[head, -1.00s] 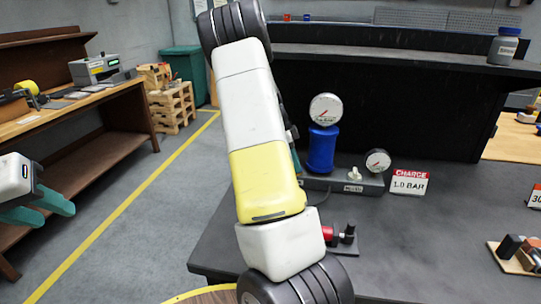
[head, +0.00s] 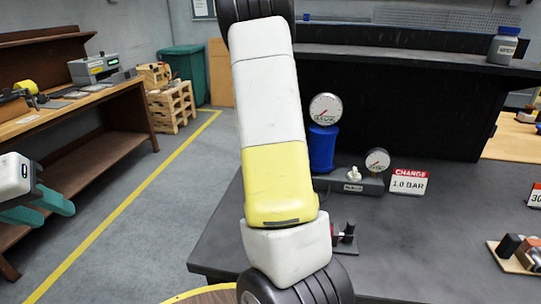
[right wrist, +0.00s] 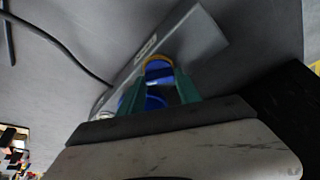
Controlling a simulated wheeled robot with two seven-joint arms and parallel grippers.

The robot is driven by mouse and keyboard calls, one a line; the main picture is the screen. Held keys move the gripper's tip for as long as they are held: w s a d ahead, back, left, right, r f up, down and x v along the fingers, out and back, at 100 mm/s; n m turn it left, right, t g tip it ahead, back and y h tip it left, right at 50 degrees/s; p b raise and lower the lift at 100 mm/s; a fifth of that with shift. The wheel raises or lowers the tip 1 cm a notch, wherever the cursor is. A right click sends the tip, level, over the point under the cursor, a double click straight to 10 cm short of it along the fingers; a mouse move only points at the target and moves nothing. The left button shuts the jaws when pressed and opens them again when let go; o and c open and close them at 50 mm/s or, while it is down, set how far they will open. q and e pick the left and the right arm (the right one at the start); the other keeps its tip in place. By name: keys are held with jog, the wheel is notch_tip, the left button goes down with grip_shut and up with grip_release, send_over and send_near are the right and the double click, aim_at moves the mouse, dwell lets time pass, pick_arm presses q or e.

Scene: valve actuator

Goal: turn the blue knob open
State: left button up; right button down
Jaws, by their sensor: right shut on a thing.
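The blue knob (right wrist: 158,70), with an orange-yellow rim, sits between the green fingers of my right gripper (right wrist: 158,84) in the right wrist view. The gripper is shut on it. In the head view my right arm hides the knob and this gripper. A blue cylinder (head: 322,150) with a round dial gauge (head: 326,109) on top stands at the grey manifold block (head: 362,186). My left gripper (head: 56,211) is at the far left of the head view, open and empty, away from the bench.
A smaller gauge (head: 377,161) and a white toggle (head: 354,174) are on the block. A red-and-white "CHARGE 1.0 BAR" sign (head: 409,182) stands to its right. A small black fixture (head: 346,238) is near my right arm.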

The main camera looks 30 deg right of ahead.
dwell(0.3)
jog(key=c, duration=0.8)
grip_release()
jog(key=shift+c, duration=0.2)
jog(key=v, duration=0.7)
jog(key=shift+r, duration=0.35)
jog(key=shift+a, duration=0.15)
jog(key=shift+c, duration=0.4)
